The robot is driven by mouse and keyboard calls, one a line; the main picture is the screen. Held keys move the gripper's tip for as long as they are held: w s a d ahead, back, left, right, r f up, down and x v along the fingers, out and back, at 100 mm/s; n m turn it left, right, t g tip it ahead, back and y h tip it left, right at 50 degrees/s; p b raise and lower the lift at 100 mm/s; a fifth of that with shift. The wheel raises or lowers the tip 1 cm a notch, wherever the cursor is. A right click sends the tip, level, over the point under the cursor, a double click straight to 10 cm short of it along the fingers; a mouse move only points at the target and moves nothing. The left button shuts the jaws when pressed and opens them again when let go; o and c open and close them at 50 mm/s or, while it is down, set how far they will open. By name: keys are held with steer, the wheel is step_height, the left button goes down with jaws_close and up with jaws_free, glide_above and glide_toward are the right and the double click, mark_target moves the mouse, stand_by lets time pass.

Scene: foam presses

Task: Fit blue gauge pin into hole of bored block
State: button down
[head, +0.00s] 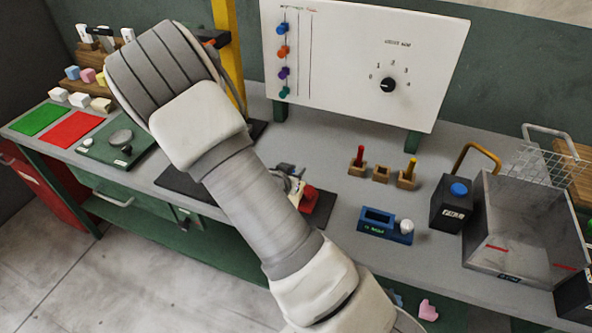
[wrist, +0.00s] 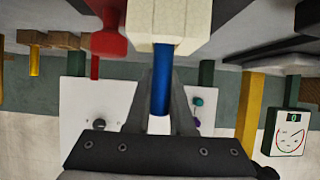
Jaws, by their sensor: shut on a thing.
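My gripper (wrist: 162,88) is shut on the blue gauge pin (wrist: 160,92) in the wrist view, with a grey finger on each side of it. That view is upside down. One end of the pin meets a cream block (wrist: 168,20), which I take for the bored block. The hole is not visible, and I cannot tell whether the pin end is inside it or only against or in front of it. A red part (wrist: 108,28) stands right beside the block. In the head view my arm hides the gripper and pin; a red fixture (head: 318,203) shows beside the arm.
Small wooden holders stand to the right, one with a red pin (head: 358,157), one with a yellow pin (head: 410,168), and an empty holder (head: 381,173) between. A blue tray (head: 385,224), black box (head: 451,204) and metal bin (head: 525,230) lie farther right. A white panel (head: 350,70) stands behind.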

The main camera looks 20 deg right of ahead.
steer(key=shift+f, duration=0.3)
steer(key=c, duration=0.8)
jaws_free()
steer(key=shift+b, duration=0.3)
steer(key=shift+r, duration=0.1)
